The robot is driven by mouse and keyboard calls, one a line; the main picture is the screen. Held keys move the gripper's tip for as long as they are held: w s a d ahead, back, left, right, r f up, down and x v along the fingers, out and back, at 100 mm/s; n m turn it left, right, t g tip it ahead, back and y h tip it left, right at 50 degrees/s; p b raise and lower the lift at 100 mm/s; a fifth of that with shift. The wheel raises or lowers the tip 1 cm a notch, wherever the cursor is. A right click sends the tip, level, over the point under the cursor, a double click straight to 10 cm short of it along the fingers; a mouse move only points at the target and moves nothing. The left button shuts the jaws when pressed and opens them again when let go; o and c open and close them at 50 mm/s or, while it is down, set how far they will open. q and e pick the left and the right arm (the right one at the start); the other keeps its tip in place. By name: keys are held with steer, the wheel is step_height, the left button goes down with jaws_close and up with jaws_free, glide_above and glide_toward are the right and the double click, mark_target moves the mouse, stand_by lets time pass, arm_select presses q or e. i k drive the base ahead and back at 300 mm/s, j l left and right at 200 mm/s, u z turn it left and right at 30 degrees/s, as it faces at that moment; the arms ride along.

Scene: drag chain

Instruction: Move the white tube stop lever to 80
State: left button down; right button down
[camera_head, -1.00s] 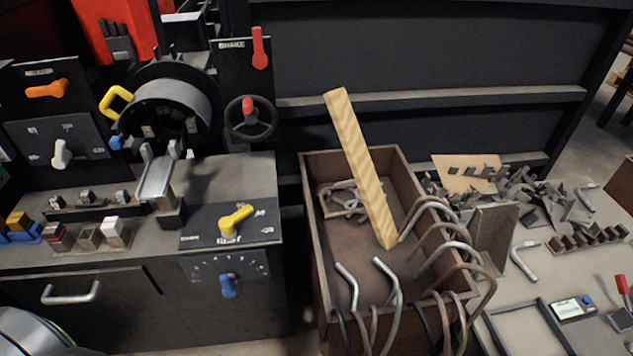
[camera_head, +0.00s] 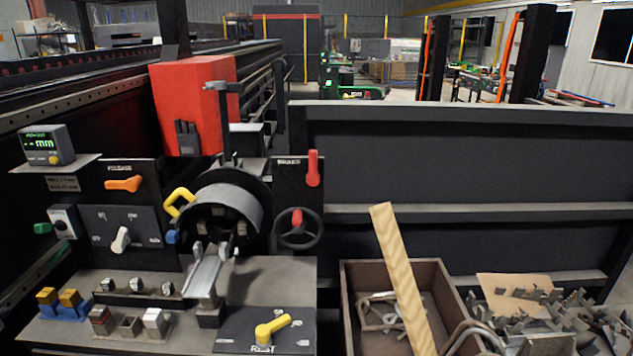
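The white lever (camera_head: 121,239) sits on a dark dial plate (camera_head: 146,232) on the upright panel at the left. The plate has several small marks around the lever, too small to read surely. The lever's narrow end leans slightly right of straight up. Neither of my grippers shows in this view.
Small blocks (camera_head: 68,299) line the bench below. A wooden bin (camera_head: 352,300) stands at right.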

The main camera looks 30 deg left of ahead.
mark_target(117, 247)
steer(key=u, duration=2.15)
steer(key=i+j, duration=0.1)
steer(key=j, duration=0.6)
steer(key=i, duration=0.05)
